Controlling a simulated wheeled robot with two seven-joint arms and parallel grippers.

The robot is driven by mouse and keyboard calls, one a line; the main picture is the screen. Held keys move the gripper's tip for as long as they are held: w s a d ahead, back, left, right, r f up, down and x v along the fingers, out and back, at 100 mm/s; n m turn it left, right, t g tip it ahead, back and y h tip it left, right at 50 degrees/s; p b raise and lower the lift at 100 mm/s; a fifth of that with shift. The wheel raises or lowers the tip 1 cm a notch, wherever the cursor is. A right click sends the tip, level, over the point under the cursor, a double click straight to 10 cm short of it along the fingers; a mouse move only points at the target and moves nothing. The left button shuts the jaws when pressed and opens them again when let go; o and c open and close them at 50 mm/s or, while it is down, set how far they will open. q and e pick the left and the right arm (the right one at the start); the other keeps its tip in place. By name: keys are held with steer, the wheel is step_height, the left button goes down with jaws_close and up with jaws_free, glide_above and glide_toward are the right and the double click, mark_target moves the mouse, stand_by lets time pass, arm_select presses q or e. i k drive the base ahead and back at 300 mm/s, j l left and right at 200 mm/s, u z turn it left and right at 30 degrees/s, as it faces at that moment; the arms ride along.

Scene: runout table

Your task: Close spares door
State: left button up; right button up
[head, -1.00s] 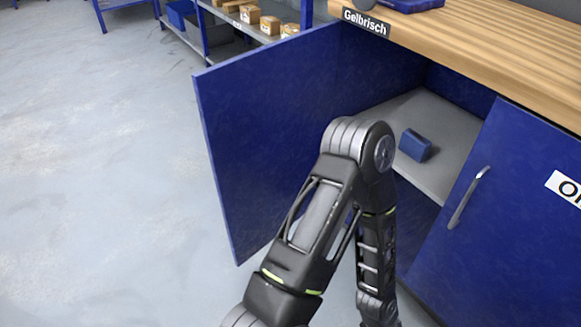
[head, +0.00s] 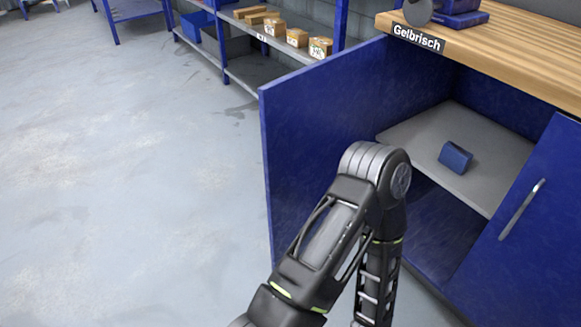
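The spares door, a blue cabinet door (head: 310,150), stands wide open at the left side of the cabinet under the workbench. Its far vertical edge is toward the left, and my arm hides part of its lower right. Inside the open cabinet, a grey shelf (head: 420,132) carries a small blue block (head: 455,157). One of my arms comes up from the bottom and bends down in front of the opening. Its gripper is out of the picture below the bottom edge. My other gripper is also out of view.
A closed blue door (head: 540,235) with a metal handle (head: 521,210) is at the right. The wooden benchtop (head: 500,50) carries a label reading "Gelbrisch" (head: 418,38). A shelf rack (head: 270,50) with cardboard boxes stands behind. The grey floor (head: 130,190) at left is clear.

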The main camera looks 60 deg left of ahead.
mark_target(310, 115)
steer(key=k+j, duration=0.1)
steer(key=j, duration=0.3)
steer(key=k+j, duration=0.1)
steer(key=j, duration=0.3)
steer(key=k+j, duration=0.15)
steer(key=j, duration=0.2)
steer(key=k+j, duration=0.1)
steer(key=j, duration=0.3)
steer(key=k+j, duration=0.1)
steer(key=j, duration=0.3)
steer(key=k+j, duration=0.1)
steer(key=j, duration=0.3)
steer(key=i+j, duration=0.1)
steer(key=j, duration=0.2)
steer(key=i+j, duration=0.1)
steer(key=j, duration=0.2)
